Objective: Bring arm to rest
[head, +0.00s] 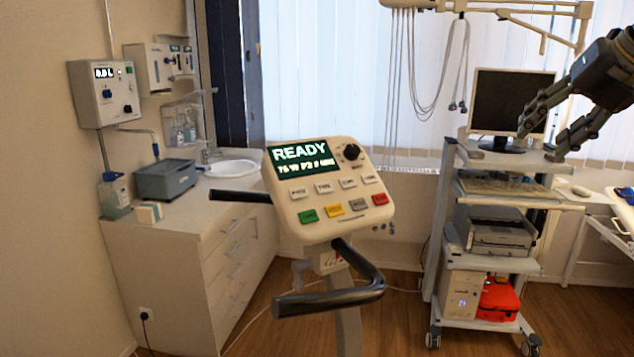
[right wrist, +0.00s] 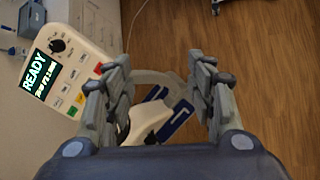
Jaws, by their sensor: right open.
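My right gripper (head: 541,129) is raised at the upper right of the head view, in front of the monitor cart. Its fingers are spread and nothing is between them. In the right wrist view the open right gripper (right wrist: 160,88) points down over the exercise bike. The bike's console (head: 326,190) stands in the middle of the head view. Its screen reads READY, with a dark knob and several coloured buttons. The console also shows at the left of the right wrist view (right wrist: 72,72), apart from the fingers. My left gripper is not in view.
Black handlebars (head: 330,299) stick out from the console. A cart (head: 488,262) with a monitor (head: 512,104), a printer (head: 494,233) and a red bag (head: 499,300) stands at right. A counter (head: 180,222) with a sink (head: 232,169) is at left. Open wooden floor (head: 400,325) lies between.

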